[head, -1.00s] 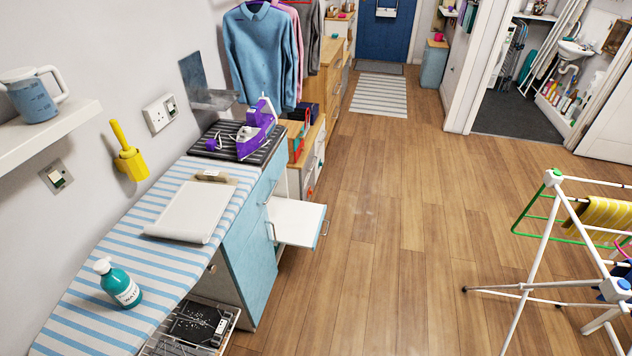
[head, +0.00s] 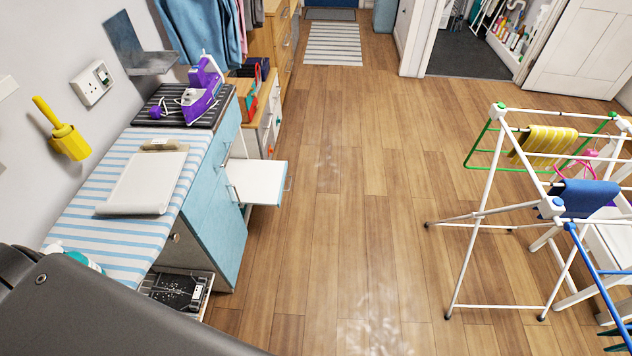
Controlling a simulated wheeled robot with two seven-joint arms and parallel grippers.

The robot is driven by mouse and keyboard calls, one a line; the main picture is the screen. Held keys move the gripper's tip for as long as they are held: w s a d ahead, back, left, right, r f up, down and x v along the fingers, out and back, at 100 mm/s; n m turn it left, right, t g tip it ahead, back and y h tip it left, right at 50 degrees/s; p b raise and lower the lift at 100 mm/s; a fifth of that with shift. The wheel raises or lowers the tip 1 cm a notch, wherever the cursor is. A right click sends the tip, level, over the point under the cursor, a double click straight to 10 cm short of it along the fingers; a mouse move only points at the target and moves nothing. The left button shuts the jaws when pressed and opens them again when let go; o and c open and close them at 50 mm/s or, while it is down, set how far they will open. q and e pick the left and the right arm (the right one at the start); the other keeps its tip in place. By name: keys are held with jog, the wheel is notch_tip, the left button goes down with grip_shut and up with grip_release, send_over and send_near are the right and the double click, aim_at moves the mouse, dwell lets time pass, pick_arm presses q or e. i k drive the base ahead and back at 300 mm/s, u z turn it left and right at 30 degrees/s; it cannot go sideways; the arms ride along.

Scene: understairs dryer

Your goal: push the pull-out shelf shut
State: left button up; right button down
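The pull-out shelf (head: 258,183) is a flat white board with a pale blue front edge and a metal handle at its right end. It sticks out to the right from the light blue cabinet (head: 203,220), over the wooden floor. A dark grey arm link of mine covers the lower left corner of the head view. Neither of my grippers shows, so I cannot see whether they are open or shut. Nothing visible touches the shelf.
A lower rack (head: 190,285) also sticks out. A drying rack (head: 480,210) stands at the right. The floor (head: 350,200) between is clear.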

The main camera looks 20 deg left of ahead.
aim_at(255, 182)
jog(key=z, duration=0.05)
jog(key=i, duration=0.35)
jog(key=u, duration=1.65)
jog(key=k, duration=1.35)
jog(key=u, duration=0.05)
jog(key=i, duration=0.5)
jog(key=z, duration=0.85)
jog(key=i, duration=1.4)
jog(key=u, duration=1.15)
jog(key=i, duration=0.35)
jog(key=u, duration=0.4)
